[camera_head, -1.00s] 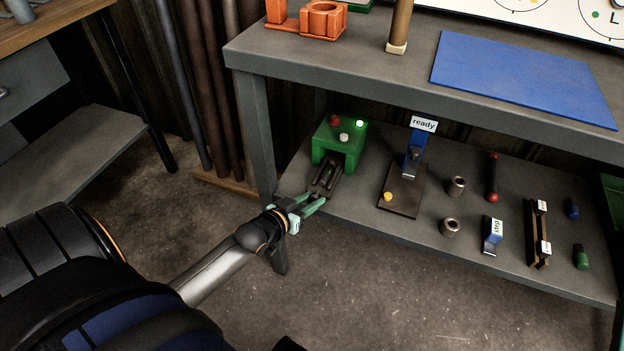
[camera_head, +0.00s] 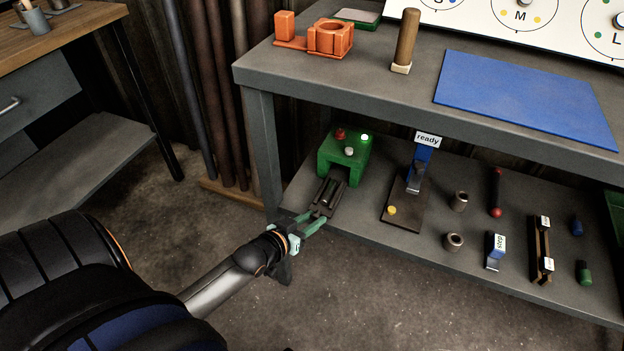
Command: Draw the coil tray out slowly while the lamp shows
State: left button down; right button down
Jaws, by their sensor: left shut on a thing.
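The green coil housing (camera_head: 343,172) stands on the lower shelf at its left end. On its top are a red knob, a pale knob and a lamp (camera_head: 365,138) that glows white. The dark coil tray (camera_head: 329,196) sticks out of the front of the housing toward the shelf's front edge. My left gripper (camera_head: 315,218) is shut on the front end of the tray. Its teal fingers hide part of that end. My right gripper is not in view.
On the lower shelf right of the housing are a blue stand (camera_head: 419,170) labelled "ready" on a dark base, grey sleeves (camera_head: 454,242), a red-ended bar (camera_head: 496,192) and a "step" block (camera_head: 495,250). The upper shelf (camera_head: 375,92) overhangs them. Open floor lies in front.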

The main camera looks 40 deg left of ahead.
pick_arm(q)
jog(key=shift+d, duration=0.15)
jog(key=c, duration=0.5)
grip_release()
jog(key=shift+s+r, duration=0.2)
jog(key=shift+s, duration=0.1)
jog(key=p+v, duration=0.1)
jog(key=v, duration=0.1)
jog(key=shift+s+r+p, duration=0.15)
jog(key=shift+s+p, duration=0.05)
jog(key=shift+p, duration=0.1)
jog(key=p+v, duration=0.3)
jog(key=v, duration=0.6)
jog(key=shift+s, duration=0.15)
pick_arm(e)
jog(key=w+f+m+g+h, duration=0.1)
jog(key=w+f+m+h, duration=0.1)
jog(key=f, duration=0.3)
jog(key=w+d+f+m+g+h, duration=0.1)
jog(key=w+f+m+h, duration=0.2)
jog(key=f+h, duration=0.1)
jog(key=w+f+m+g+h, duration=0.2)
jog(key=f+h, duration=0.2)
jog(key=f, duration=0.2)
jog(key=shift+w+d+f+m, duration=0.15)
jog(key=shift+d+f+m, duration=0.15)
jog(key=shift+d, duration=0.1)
